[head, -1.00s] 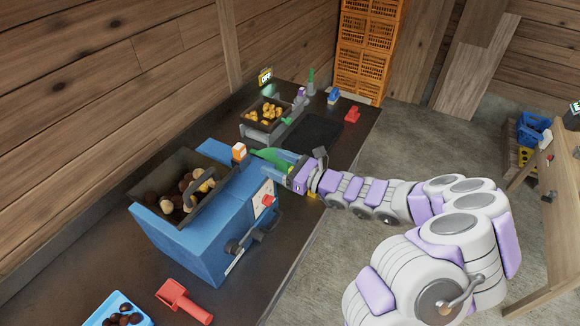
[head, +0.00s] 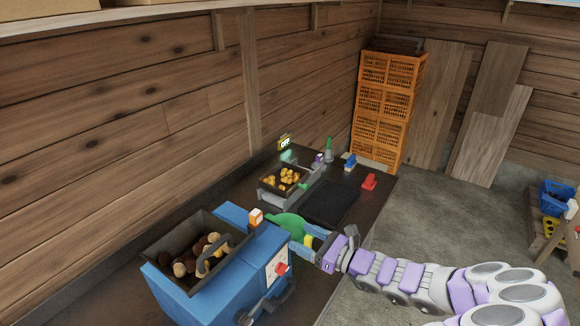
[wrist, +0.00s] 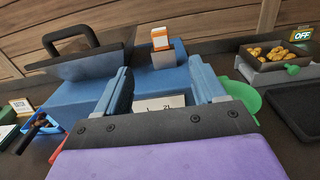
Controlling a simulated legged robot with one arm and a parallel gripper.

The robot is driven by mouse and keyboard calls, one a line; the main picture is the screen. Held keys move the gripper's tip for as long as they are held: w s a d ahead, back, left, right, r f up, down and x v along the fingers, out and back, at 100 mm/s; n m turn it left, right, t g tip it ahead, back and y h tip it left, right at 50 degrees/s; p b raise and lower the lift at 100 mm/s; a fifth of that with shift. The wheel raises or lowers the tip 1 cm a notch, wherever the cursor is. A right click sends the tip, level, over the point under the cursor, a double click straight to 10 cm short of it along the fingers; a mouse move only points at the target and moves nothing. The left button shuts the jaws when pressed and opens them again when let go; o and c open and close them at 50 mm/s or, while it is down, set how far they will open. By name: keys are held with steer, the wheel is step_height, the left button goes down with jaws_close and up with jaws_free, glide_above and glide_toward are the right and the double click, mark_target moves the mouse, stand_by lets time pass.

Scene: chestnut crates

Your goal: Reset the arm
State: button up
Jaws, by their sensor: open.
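My gripper (head: 312,243) is at the end of my white and purple arm, beside the right part of the blue machine (head: 222,285). In the wrist view its two blue fingers (wrist: 164,92) stand apart with nothing held between them. Past the fingers is the machine's blue body with a white labelled panel (wrist: 160,104) and an orange-and-white block (wrist: 160,38) on top. The gripper hides part of a green round piece (head: 287,224) behind it. I cannot tell whether the fingers touch the machine.
A dark hopper (head: 168,262) on the machine holds brown and pale chestnuts. Behind it are a tray of yellow pieces (head: 283,179), an OFF sign (head: 285,142), a black mat (head: 330,203) and a red item (head: 369,181). Orange crates (head: 385,105) stand at the back.

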steer(key=s+a+r+n+g+y, duration=0.2)
steer(key=s+a+r+n+g, duration=0.7)
steer(key=s+a+n, duration=0.4)
steer(key=s+n+g+h, duration=0.55)
steer(key=s+n, duration=0.25)
steer(key=s, duration=0.5)
steer(key=s+d+f+n+t+h, duration=0.1)
steer(key=s+d+n+h, duration=0.1)
steer(key=s+d+h, duration=0.3)
steer(key=s+d+f+n+h, duration=0.1)
steer(key=s+d+h, duration=0.4)
steer(key=d, duration=0.8)
steer(key=s+n, duration=0.1)
steer(key=s, duration=0.2)
steer(key=shift+s+d+n+t+h, duration=0.15)
steer(key=shift+d+n+t+h, duration=0.05)
steer(key=shift+n+t+h, duration=0.15)
